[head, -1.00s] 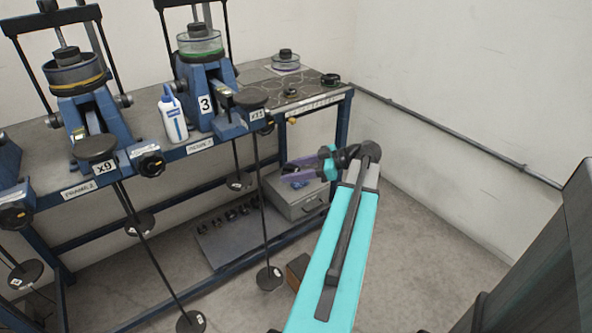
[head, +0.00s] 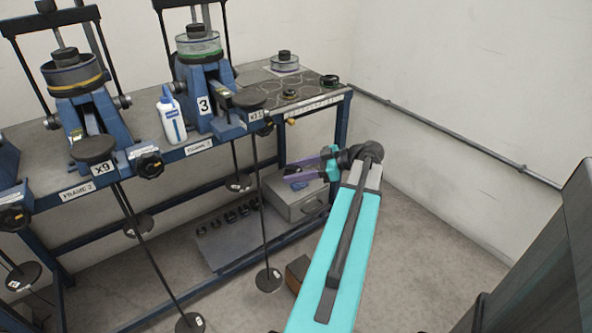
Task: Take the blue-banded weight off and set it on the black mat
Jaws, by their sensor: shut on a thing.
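My gripper (head: 308,172), with purple fingers, is in front of the bench's right end, below its top. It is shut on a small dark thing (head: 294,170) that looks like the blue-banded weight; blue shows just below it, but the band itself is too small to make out. The black mat (head: 312,92) lies on the bench top at the right end, marked with ring outlines. It carries a weight with a yellowish band (head: 290,94) and one with a green band (head: 330,80). The mat is above my gripper in the picture.
A weight (head: 285,60) stands on a pale sheet behind the mat. Loading frames with blue bases, one marked 3 (head: 204,105), and a white bottle (head: 172,119) stand to the left. Hanging rods with discs (head: 268,280) hang before the bench. A grey box (head: 305,205) is below.

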